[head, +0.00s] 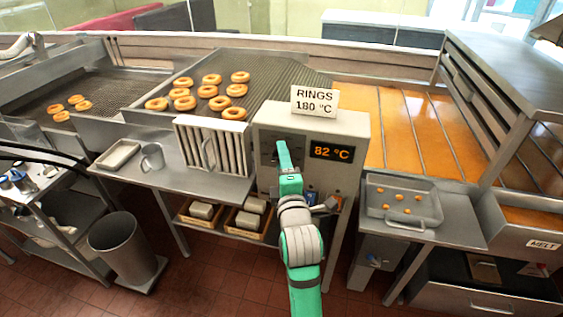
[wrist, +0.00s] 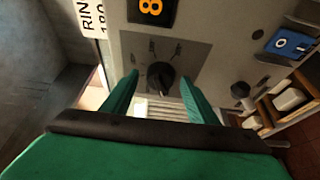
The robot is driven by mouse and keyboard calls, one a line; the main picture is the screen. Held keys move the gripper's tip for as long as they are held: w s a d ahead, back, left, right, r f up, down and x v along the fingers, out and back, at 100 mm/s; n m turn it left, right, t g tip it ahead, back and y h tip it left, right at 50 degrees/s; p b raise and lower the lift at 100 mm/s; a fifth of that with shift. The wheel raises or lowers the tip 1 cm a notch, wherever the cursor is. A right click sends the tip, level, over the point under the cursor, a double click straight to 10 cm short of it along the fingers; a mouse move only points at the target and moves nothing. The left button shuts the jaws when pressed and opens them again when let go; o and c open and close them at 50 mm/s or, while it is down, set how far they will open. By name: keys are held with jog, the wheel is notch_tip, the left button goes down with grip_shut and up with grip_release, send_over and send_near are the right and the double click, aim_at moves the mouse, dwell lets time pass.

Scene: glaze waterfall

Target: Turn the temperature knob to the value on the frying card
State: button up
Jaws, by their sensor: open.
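The frying card (head: 314,101) stands on top of the control box and reads "RINGS 180 °C". The display (head: 332,152) on the box front shows "82 °C" in orange. In the wrist view the dark round temperature knob (wrist: 160,75) sits on a grey dial plate (wrist: 185,58) with small marks that I cannot read. My gripper (wrist: 160,88) is open, its two green fingers pointing at the panel, one on each side of the knob. I cannot tell whether they touch it. In the head view my gripper (head: 280,150) covers the knob.
A blue switch (wrist: 290,43) and a dark lever or knob (wrist: 240,90) sit beside the dial plate. Left of the box stands a ribbed metal rack (head: 212,148); right of it is a tray with dough pieces (head: 402,205). Fried rings lie on the mesh (head: 290,72) behind.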

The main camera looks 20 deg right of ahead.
jog(key=c, duration=1)
jog(key=shift+a+f, duration=0.1)
